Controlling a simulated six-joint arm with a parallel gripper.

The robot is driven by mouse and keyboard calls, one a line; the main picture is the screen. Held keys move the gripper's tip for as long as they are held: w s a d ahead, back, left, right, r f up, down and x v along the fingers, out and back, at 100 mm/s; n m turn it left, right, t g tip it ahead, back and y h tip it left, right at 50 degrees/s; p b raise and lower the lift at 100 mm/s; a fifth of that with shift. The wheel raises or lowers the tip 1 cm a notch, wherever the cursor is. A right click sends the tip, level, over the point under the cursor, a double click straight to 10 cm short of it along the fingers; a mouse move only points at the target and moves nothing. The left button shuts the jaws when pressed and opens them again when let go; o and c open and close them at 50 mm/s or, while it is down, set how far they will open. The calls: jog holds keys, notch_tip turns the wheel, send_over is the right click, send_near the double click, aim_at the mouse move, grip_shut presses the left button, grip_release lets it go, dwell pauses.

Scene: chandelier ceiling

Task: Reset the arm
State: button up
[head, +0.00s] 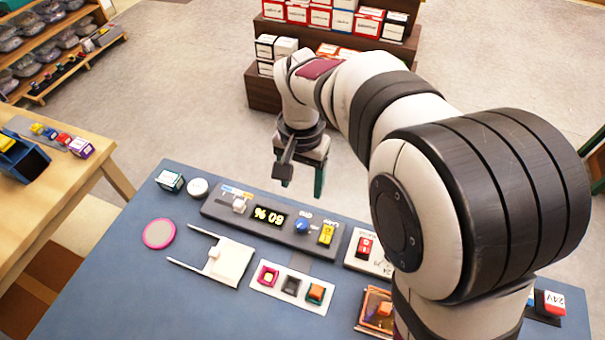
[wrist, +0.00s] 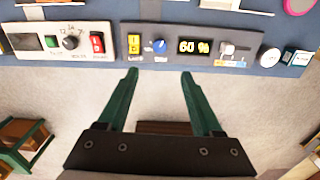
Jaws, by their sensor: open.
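My arm reaches from the lower right across the far side of the blue table (head: 130,250) in the head view. My gripper (head: 302,190) hangs with its green fingers pointing down, beyond the table's far edge and behind the control panel. In the wrist view my gripper (wrist: 158,72) shows two green fingers spread apart with nothing between them. The dark control panel (head: 215,212) with a display reading 60 % lies on the table; it also shows in the wrist view (wrist: 210,60), just past the fingertips. The fingers look clear of it.
On the table are a pink-rimmed disc (head: 159,233), a white two-pronged piece (head: 228,262), a plate with three coloured blocks (head: 300,302) and a red-switch box (head: 365,245). A shelf of boxes (head: 262,95) stands beyond on the floor. A wooden table (head: 85,175) is left.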

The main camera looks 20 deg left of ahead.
jog(key=shift+r, duration=0.5)
jog(key=s+d+r+m+y, duration=0.1)
jog(key=s+d+r+m, duration=0.1)
jog(key=s+d, duration=0.45)
jog(key=s+d+r+m, duration=0.1)
jog(key=s+d+r, duration=0.25)
jog(key=d, duration=0.65)
jog(key=s+d+f+m, duration=0.2)
jog(key=s+d+f, duration=0.1)
jog(key=s, duration=0.6)
jog(key=shift+d+y, duration=0.3)
jog(key=shift+y, duration=0.1)
jog(key=shift+f, duration=0.1)
